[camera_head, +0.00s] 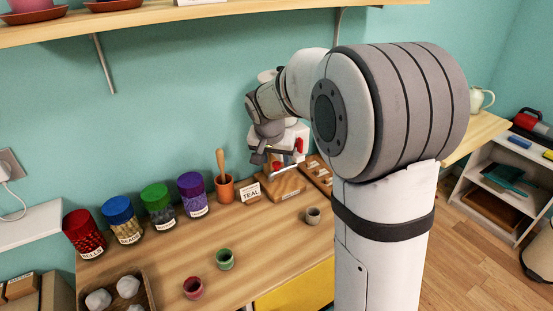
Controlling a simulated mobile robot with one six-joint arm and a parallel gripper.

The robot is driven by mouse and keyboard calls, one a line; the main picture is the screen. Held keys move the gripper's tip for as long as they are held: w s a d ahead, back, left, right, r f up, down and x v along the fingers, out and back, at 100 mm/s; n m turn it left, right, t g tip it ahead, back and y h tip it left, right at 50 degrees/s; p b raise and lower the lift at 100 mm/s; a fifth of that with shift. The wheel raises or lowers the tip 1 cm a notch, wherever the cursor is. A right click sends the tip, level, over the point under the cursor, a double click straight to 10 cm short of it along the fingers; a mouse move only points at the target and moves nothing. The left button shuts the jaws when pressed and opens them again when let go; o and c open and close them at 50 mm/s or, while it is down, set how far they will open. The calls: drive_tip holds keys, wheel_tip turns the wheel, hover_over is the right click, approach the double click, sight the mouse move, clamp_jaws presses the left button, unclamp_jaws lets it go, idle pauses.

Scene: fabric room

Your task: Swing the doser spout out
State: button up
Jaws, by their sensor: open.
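What looks like the doser is a white body (295,133) with red parts on a wooden base (286,187), near the back of the bench. It is partly hidden behind my arm and gripper. A small red piece shows low in front of it, just above the base. I cannot make out the spout or which way it points. My gripper (268,162) points down in front of the doser, its dark fingers open. I cannot tell whether they touch it.
A TEAL card (250,193) and an orange pot with a pestle (224,188) stand left of the doser. Several lidded jars (158,208) line the back. The bench (260,240) between is clear.

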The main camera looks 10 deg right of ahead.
drive_tip(key=shift+w+d+f, duration=0.15)
drive_tip(key=shift+w+f, duration=0.05)
drive_tip(key=shift+f, duration=0.4)
clamp_jaws()
